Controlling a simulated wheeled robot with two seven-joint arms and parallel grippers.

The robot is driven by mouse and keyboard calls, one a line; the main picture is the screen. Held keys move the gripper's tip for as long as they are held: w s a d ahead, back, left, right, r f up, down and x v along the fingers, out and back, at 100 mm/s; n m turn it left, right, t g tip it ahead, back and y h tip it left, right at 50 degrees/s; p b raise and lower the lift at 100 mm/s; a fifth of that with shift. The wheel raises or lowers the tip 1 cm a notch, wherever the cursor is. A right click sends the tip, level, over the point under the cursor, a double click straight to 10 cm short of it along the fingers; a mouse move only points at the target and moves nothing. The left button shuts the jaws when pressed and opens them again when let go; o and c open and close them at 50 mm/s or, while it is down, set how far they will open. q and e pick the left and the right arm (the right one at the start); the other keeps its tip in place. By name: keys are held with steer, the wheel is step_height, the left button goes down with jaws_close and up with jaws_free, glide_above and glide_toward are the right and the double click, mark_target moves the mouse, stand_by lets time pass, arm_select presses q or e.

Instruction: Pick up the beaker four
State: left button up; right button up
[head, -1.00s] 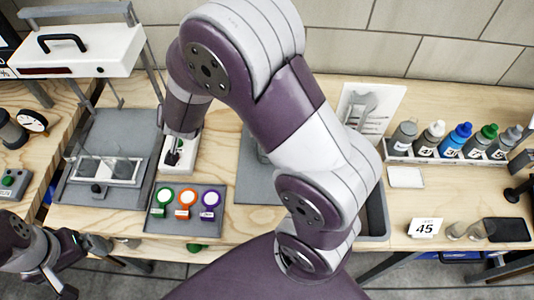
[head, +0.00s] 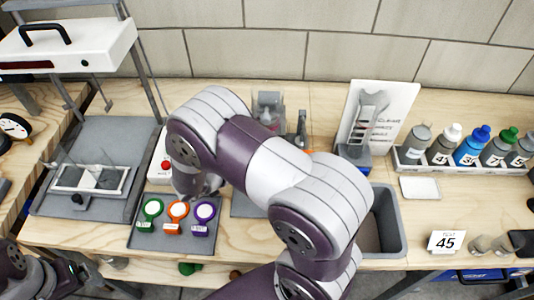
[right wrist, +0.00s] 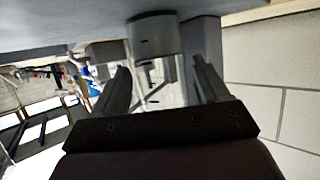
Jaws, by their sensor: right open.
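I cannot make out which thing is beaker four.
A grey tray (head: 140,238) holds green, orange and purple round pieces. A white-and-grey rig (head: 110,45) stands at left. A rack (head: 460,168) of labelled bottles is at right. A grey bin (head: 392,240) lies beside my right arm. Bare wood shows around the card.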

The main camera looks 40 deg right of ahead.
steer(key=x, duration=0.3)
steer(key=shift+d+f, duration=0.1)
steer(key=shift+d, duration=0.05)
steer(key=c, duration=0.8)
steer(key=shift+c, duration=0.2)
